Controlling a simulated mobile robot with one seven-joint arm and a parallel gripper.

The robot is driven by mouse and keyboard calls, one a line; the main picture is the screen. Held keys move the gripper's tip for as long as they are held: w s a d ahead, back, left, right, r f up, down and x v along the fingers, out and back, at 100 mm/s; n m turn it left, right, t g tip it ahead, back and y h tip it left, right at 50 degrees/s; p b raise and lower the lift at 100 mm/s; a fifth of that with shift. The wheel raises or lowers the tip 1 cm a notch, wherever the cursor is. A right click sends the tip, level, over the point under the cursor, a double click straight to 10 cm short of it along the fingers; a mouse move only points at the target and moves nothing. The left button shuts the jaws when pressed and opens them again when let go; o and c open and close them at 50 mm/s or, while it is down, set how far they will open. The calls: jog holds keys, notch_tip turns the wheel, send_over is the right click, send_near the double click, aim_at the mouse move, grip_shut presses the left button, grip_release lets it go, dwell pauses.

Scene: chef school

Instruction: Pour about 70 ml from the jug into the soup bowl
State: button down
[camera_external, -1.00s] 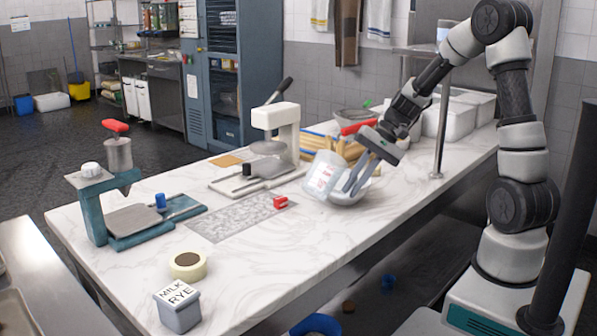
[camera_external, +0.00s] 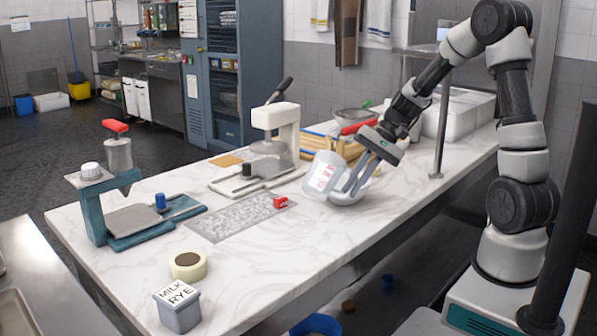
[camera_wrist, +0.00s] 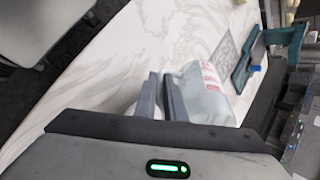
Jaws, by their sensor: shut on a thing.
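The jug (camera_external: 322,174) is a pale translucent vessel with red print on its side. It is tilted, and it shows in the wrist view (camera_wrist: 208,95) beside the fingers. My gripper (camera_external: 352,188) is shut on the jug at its near side; in the wrist view the two fingers (camera_wrist: 162,97) stand close together. The white soup bowl (camera_external: 350,199) sits on the counter under the jug and fingers, largely hidden by them. I cannot see the liquid or whether any is flowing.
The marble counter (camera_external: 270,262) is clear at its front middle. A white press (camera_external: 277,120) and a teal press (camera_external: 95,205) stand further left. A metal post (camera_external: 440,125) rises near my arm.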

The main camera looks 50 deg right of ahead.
aim_at(343, 196)
jog(key=shift+r, duration=0.1)
jog(key=shift+r+h+p, duration=0.4)
jog(key=shift+p, duration=0.3)
jog(key=h+p, duration=0.1)
jog(key=p, duration=0.2)
jog(key=a+r+h+p, duration=0.1)
jog(key=h+p, duration=0.1)
jog(key=p, duration=0.1)
jog(key=shift+s+r+n, duration=0.1)
jog(key=shift+r+n, duration=0.05)
jog(key=shift+n, duration=0.15)
jog(key=f+h+p, duration=0.1)
jog(key=a+f+h+p, duration=0.1)
jog(key=p, duration=0.1)
jog(key=shift+f, duration=0.4)
jog(key=a+h+p, duration=0.1)
jog(key=h+p, duration=0.1)
jog(key=p, duration=0.4)
jog(key=shift+a+r+p, duration=0.1)
jog(key=shift+r+p, duration=0.1)
jog(key=shift+p, duration=0.1)
jog(key=shift+a+f, duration=0.1)
jog(key=shift+f, duration=0.2)
jog(key=shift+a+r+h, duration=0.1)
jog(key=shift+a+h, duration=0.05)
jog(key=shift+h, duration=0.35)
jog(key=shift+a+h, duration=0.25)
jog(key=shift+h, duration=0.35)
